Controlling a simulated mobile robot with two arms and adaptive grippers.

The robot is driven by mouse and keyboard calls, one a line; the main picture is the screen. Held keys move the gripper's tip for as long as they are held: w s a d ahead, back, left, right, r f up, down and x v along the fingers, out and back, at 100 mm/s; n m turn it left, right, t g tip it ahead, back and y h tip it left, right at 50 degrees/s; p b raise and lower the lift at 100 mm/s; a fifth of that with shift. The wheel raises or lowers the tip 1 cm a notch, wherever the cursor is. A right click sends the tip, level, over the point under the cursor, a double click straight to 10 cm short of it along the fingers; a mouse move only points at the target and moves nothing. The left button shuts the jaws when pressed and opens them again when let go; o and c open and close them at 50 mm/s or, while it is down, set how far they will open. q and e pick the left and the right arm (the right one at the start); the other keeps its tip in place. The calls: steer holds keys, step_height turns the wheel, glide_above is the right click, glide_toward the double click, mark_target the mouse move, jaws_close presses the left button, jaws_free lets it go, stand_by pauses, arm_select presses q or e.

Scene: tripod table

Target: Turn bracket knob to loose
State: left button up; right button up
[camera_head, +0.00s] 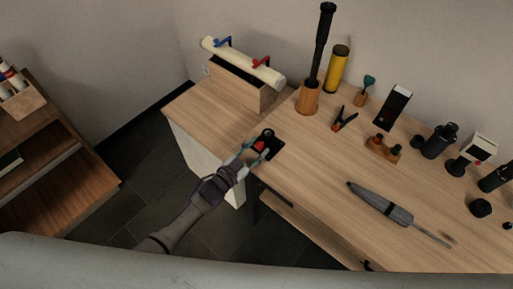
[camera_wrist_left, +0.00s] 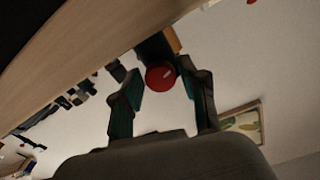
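The red bracket knob (camera_head: 260,145) sits on a small black bracket (camera_head: 274,151) at the table's left front edge. My left gripper (camera_head: 257,150) reaches in from the lower left, its fingers on either side of the knob. In the left wrist view the round red knob (camera_wrist_left: 160,77) with a small pale mark lies just beyond and between the fingertips of my left gripper (camera_wrist_left: 162,78). The fingers stand apart; whether either touches the knob is unclear. Part of the black bracket (camera_wrist_left: 153,48) shows behind the knob. My right gripper is not in view.
The wooden table (camera_head: 330,185) holds a grey pointed tool (camera_head: 380,204), a wooden holder with a black tripod (camera_head: 308,98), a yellow cylinder (camera_head: 337,69) and a wooden box with a cream tube (camera_head: 240,62). A shelf (camera_head: 60,170) stands far left.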

arm_select(q)
steer(key=shift+s, duration=0.1)
steer(key=v, duration=1.2)
